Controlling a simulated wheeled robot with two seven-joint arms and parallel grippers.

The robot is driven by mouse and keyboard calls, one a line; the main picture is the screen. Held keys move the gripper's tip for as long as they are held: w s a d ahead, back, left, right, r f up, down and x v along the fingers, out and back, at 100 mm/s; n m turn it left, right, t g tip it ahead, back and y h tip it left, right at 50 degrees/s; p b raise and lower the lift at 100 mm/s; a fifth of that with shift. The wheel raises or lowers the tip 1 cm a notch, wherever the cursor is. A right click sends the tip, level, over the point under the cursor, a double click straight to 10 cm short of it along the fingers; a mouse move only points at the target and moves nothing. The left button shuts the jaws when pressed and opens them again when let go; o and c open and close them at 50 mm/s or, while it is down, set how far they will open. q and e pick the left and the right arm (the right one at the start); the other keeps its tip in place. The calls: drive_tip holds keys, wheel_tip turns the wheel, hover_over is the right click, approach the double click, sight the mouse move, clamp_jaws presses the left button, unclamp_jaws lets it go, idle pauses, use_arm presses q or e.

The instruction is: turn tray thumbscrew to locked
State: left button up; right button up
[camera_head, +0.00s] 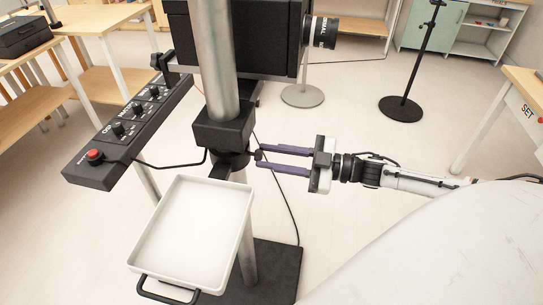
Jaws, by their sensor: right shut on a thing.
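The white tray (188,233) has a dark handle at its front edge and sits on an arm fixed to the grey upright post. A black clamp block (222,130) goes around the post just behind the tray. The small dark thumbscrew (257,154) sticks out on the right side of the clamp. My right gripper (259,158) reaches in from the right, its two purple fingers level and shut on the thumbscrew. The fingertips partly cover the knob, so its turned position cannot be told. My left gripper is not in view.
A black control panel (130,130) with a red button and several knobs extends to the left of the post. A black camera body (240,40) with a lens is mounted above. The dark base plate (275,272) stands on the floor. Floor to the right is mostly clear around a black stand (401,108).

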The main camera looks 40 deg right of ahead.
drive_tip(key=shift+r, duration=0.1)
drive_tip(key=o, duration=1.1)
drive_tip(key=shift+c, duration=0.2)
drive_tip(key=v, duration=1)
drive_tip(key=shift+d, duration=0.2)
